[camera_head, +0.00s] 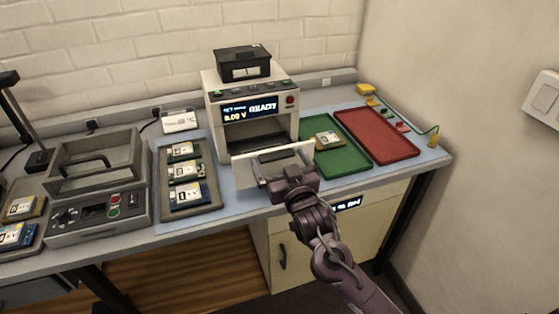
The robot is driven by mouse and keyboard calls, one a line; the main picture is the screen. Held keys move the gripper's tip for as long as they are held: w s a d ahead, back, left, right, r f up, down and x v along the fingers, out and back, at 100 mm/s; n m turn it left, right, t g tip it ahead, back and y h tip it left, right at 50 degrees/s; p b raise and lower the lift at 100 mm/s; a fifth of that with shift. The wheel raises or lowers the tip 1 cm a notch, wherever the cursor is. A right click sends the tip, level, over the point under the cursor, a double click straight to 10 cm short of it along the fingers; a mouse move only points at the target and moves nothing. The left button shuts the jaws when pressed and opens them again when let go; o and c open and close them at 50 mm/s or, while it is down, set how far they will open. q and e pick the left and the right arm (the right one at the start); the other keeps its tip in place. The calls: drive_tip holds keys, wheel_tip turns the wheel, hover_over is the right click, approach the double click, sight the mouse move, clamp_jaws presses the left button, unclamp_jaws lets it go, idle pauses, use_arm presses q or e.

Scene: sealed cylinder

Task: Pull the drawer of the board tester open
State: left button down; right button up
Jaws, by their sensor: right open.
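The board tester (214,108) is a white box at the back middle of the bench. My right gripper (283,168) is open right at the drawer front. Its fingers and wrist cover the middle of the front and hide the handle, so I cannot tell whether they touch it. My left gripper is not in view.
A green tray (342,163) with a board (327,139) and a red tray (378,136) lie right of the tester. A grey tray of boards (206,208) and a grey device (98,200) stand to the left. A black box (243,62) sits on top of the tester.

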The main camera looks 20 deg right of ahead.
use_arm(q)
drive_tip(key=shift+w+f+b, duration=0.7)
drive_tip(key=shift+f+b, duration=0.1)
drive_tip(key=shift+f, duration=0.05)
use_arm(e)
drive_tip(key=s, duration=0.7)
drive_tip(key=shift+d, duration=0.2)
